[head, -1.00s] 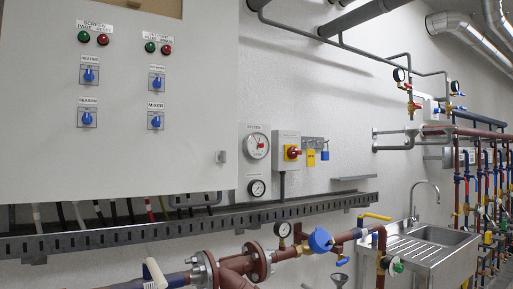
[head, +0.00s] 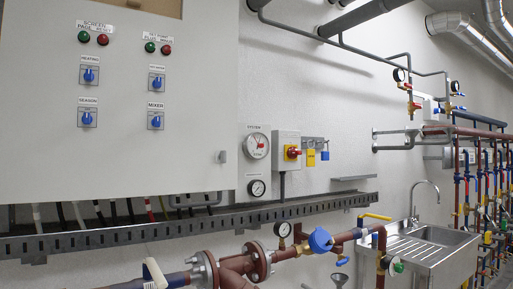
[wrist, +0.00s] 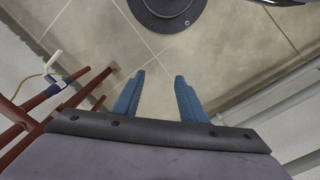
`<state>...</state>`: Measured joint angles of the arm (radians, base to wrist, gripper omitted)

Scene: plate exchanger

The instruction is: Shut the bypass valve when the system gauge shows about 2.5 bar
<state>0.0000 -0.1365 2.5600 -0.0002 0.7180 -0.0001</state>
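The system gauge (head: 257,146) is a round white dial under a SYSTEM label on the wall, right of the large grey cabinet. Its needle is too small to read in bar. A white lever handle (head: 154,271) stands tilted over the brown pipe at the bottom of the head view. A white handle (wrist: 53,64) also shows on the pipes at the left of the wrist view. No bypass label is legible, so I cannot tell which valve is the bypass. My gripper (wrist: 160,74) shows two blue fingers spread apart with nothing between them, above the tiled floor.
A smaller gauge (head: 257,188) hangs below the system gauge. A flanged brown pipe (head: 232,265) with a blue device (head: 320,240) runs below the cable tray (head: 200,222). A sink (head: 440,236) stands at right.

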